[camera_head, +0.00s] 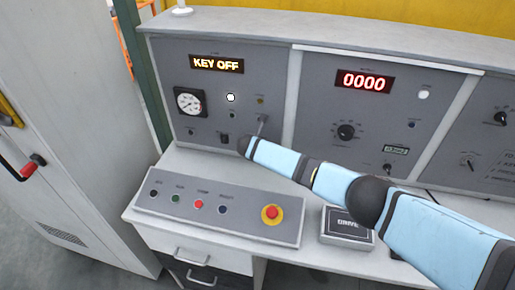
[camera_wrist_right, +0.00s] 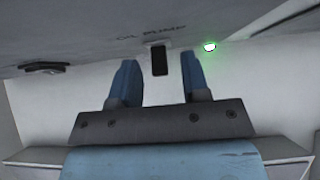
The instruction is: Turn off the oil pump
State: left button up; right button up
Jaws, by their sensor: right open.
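The oil pump switch (camera_wrist_right: 160,60) is a small black rocker under the "OIL PUMP" lettering in the right wrist view. A lit green lamp (camera_wrist_right: 209,47) is to its right. My right gripper (camera_wrist_right: 160,75) is open and empty, with one blue finger on either side of the switch. I cannot tell whether the fingertips touch the panel. In the head view my right arm comes in from the right, its end (camera_head: 245,146) close to the lower part of the left console panel (camera_head: 275,75). Its fingers are hard to make out there. My left gripper is not in view.
The left panel has a lit "KEY OFF" display (camera_head: 216,64), a round gauge (camera_head: 190,101) and a metal lever (camera_head: 262,125). Below lies a sloped button box (camera_head: 185,208) with a red emergency button (camera_head: 272,212). A grey cabinet (camera_head: 70,110) stands at left.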

jog(key=shift+c, duration=0.2)
grip_shut()
jog(key=shift+f, duration=0.1)
jog(key=f+t+b, duration=0.1)
jog(key=t+b, duration=0.1)
jog(key=f+t+h+b, duration=0.1)
jog(key=t+b, duration=0.1)
jog(key=shift+s+a+t, duration=0.1)
jog(key=shift+s+t, duration=0.2)
jog(key=shift+s, duration=0.05)
jog(key=shift+f+t+h+b, duration=0.25)
jog(key=shift+t+h+b, duration=0.35)
jog(key=shift+b, duration=0.65)
jog(key=shift+t+b, duration=0.4)
jog(key=shift+b, duration=0.05)
jog(key=shift+r, duration=0.1)
